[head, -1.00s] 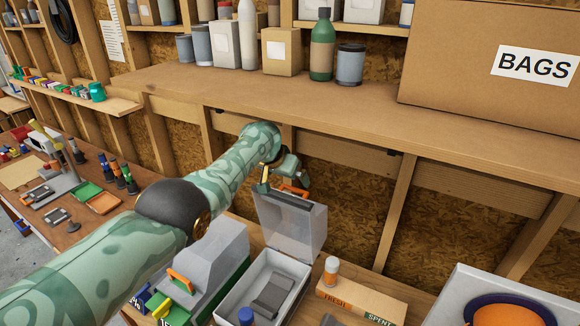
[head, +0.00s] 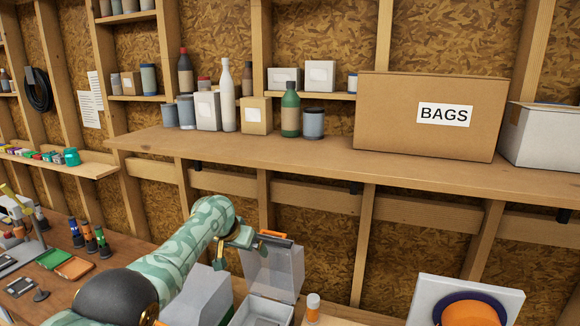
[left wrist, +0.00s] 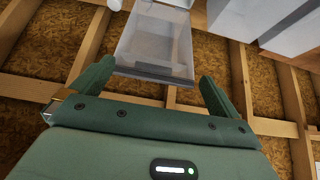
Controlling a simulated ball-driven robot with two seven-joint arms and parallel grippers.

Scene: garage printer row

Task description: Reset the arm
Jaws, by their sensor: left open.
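My left arm comes in from the left in the head view. Its gripper (head: 243,250) is open, at the upper left of the raised, see-through lid (head: 274,277) of a grey box (head: 262,312). The lid (left wrist: 155,45) shows beyond the fingertips there. I cannot tell whether a finger touches the lid. My right gripper is not in view.
A wooden shelf (head: 330,174) above the arm holds bottles, jars and a cardboard box marked BAGS (head: 390,115). An orange spool (head: 470,312) is at the lower right.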

